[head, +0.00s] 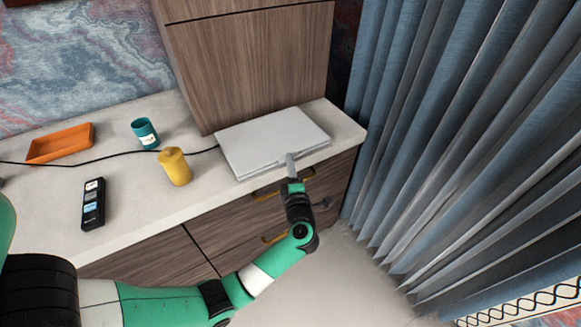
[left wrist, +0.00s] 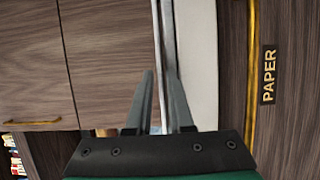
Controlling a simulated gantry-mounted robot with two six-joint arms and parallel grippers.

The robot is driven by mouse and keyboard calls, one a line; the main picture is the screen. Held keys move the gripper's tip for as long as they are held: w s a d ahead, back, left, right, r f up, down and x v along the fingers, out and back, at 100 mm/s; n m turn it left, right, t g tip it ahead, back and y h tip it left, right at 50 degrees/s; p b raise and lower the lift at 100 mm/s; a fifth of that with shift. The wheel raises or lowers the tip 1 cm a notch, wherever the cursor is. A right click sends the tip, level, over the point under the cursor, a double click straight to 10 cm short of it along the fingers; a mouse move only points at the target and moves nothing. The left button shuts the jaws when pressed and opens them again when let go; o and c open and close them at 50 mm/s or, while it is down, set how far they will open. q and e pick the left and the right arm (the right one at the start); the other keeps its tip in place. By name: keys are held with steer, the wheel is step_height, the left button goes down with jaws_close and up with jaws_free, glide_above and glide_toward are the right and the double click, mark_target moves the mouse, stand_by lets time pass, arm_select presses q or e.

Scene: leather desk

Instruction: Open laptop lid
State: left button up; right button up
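The laptop (head: 272,138) is a flat light-grey slab near the right end of the desk. Its lid lies down, shut or nearly so. My left gripper (head: 291,163) is at the laptop's front edge, right of its middle. In the left wrist view my left gripper's two fingers (left wrist: 161,75) stand apart. The laptop's thin edge (left wrist: 160,35) shows as an upright strip in line with the gap between them. I cannot tell whether a finger touches the lid. My right gripper is not in view.
A yellow container (head: 175,168), a teal cup (head: 145,133), an orange tray (head: 60,144) and a black remote-like object (head: 94,205) are left of the laptop. A dark cable (head: 100,155) crosses the desk (head: 135,195). Wooden panels (head: 250,65) stand behind; a blue curtain (head: 440,110) hangs right.

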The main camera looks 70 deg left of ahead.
arm_select(q)
steer(key=shift+c, duration=0.3)
jaws_close()
stand_by(1.1)
